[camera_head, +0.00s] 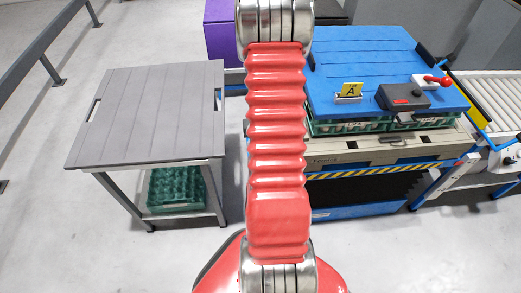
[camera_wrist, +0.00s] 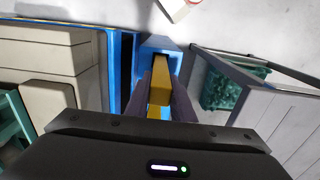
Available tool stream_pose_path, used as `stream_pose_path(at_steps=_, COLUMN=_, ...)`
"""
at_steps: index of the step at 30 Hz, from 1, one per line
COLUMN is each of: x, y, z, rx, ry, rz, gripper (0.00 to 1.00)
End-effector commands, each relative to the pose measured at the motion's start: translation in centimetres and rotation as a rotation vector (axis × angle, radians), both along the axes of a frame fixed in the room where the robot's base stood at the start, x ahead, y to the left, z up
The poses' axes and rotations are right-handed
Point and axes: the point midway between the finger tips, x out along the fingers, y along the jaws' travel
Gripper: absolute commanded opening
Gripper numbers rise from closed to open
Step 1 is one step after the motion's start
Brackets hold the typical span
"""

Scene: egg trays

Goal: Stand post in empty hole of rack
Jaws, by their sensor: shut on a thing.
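In the wrist view a yellow post (camera_wrist: 159,92) is held between the two dark fingers of my gripper (camera_wrist: 160,88), which is shut on it. The far end of the post lies against or inside a blue box-like part (camera_wrist: 160,43) with a dark opening. I cannot tell whether the post is in the opening or only in front of it. In the head view my red arm covers the middle, and my gripper, the post and this blue part do not show clearly. I cannot make out the rest of the rack or other holes.
A grey table (camera_head: 150,110) stands at left with a green egg tray (camera_head: 174,188) beneath it. At right is a station with a blue top (camera_head: 365,55), a yellow "A" sign (camera_head: 350,90) and a black device (camera_head: 403,97). A roller conveyor (camera_head: 490,100) adjoins it.

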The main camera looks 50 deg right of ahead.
Motion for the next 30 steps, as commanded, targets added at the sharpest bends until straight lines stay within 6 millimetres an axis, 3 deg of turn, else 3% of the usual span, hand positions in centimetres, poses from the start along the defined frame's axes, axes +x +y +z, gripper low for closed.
stream_pose_path(at_steps=19, x=0.01, y=-0.01, z=-0.93, rx=-0.001, ry=-0.001, rz=0.0, gripper=0.0)
stream_pose_path(at_steps=20, x=0.01, y=-0.01, z=-0.93, rx=-0.001, ry=-0.001, rz=0.0, gripper=0.22)
stream_pose_path(at_steps=30, x=-0.01, y=-0.01, z=-0.93, rx=0.0, ry=0.0, rz=0.0, gripper=0.43)
